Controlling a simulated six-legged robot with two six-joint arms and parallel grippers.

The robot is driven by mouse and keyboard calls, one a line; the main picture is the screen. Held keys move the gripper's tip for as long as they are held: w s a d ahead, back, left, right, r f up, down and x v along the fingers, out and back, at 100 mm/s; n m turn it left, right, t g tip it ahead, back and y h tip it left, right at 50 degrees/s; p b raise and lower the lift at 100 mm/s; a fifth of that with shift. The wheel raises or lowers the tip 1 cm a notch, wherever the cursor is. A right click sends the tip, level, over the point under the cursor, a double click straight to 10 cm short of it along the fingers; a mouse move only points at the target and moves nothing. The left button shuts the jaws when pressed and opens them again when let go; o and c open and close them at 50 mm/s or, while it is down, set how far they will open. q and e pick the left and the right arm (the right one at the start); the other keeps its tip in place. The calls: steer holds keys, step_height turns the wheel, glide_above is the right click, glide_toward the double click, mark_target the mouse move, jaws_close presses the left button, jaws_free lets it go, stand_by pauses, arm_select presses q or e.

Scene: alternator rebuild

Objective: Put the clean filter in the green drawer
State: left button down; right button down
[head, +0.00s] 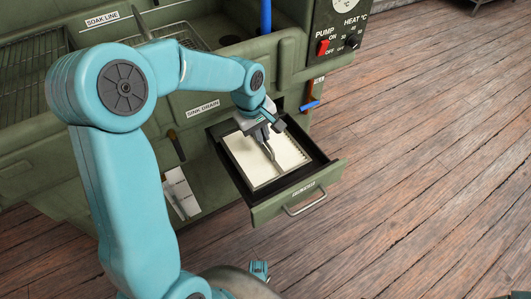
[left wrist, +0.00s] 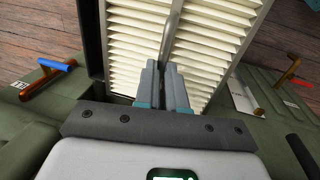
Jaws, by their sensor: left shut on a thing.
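The green drawer (head: 298,203) is pulled out from the green bench, with a dark inside and a metal handle on its front. The cream pleated filter (head: 287,150) is within the drawer's outline; I cannot tell whether it rests on the bottom. It fills much of the left wrist view (left wrist: 125,60), next to a dark drawer wall. The fingers hide part of the filter. My right gripper is not in view.
The green wash bench (head: 212,157) has basins with wire racks. A pump and heat panel (head: 340,35) stands at its right, above a blue-tipped orange lever (head: 310,103). White cards (head: 180,192) are on the bench front, left of the drawer.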

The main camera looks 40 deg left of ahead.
mark_target(261, 148)
arm_select(q)
step_height(261, 148, down, 7)
steer(key=shift+s+r+b, duration=0.1)
steer(key=shift+r+b, duration=0.05)
steer(key=shift+b, duration=0.85)
steer(key=shift+r, duration=0.1)
steer(key=shift+f, duration=0.2)
steer(key=c, duration=1.2)
jaws_free()
steer(key=shift+r, duration=0.1)
